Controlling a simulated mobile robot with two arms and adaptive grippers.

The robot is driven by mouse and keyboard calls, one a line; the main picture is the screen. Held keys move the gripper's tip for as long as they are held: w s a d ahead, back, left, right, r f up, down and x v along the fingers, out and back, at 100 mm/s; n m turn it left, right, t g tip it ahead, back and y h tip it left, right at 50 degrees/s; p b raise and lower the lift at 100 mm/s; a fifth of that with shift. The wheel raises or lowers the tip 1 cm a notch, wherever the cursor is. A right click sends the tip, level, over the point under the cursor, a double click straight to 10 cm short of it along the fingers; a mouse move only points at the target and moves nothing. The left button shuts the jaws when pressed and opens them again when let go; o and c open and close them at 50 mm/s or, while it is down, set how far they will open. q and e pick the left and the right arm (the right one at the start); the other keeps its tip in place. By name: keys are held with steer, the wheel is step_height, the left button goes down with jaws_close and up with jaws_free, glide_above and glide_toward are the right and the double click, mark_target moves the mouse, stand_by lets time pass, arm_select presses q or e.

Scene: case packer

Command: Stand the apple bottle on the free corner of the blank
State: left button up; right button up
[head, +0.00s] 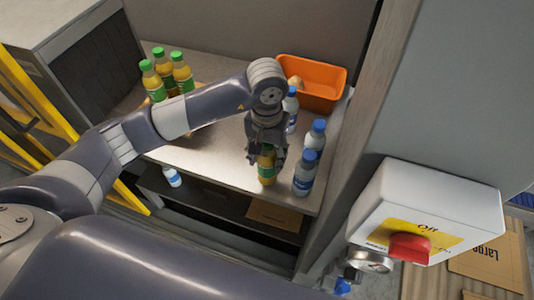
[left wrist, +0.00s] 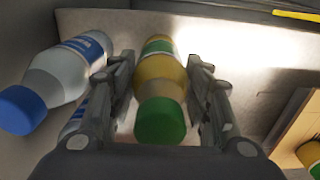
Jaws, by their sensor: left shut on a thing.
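My left gripper (head: 266,158) is shut on an apple bottle (head: 267,170) with yellow-orange juice and a green-and-white label. The bottle is upright at the right part of the metal table (head: 222,148); I cannot tell whether its base touches the table. In the left wrist view, the left gripper (left wrist: 170,92) has a finger on each side of the bottle (left wrist: 158,75), and its green cap faces the camera. Several other apple bottles (head: 182,75) stand together at the table's left. A cardboard blank (left wrist: 298,122) shows at the right of the left wrist view, with part of a bottle on it.
Water bottles (head: 305,175) with blue caps stand right beside the held bottle, one close in the left wrist view (left wrist: 60,75). An orange bin (head: 325,92) stands at the back right. A switch box (head: 430,205) is at the front right. The middle of the table is clear.

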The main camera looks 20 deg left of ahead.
arm_select(q)
steer(key=shift+f, duration=0.15)
steer(key=o, duration=1.2)
steer(key=shift+o, duration=0.2)
step_height(320, 180, up, 12)
steer(key=b, duration=0.3)
steer(key=shift+r+b, duration=0.2)
steer(key=shift+b, duration=0.1)
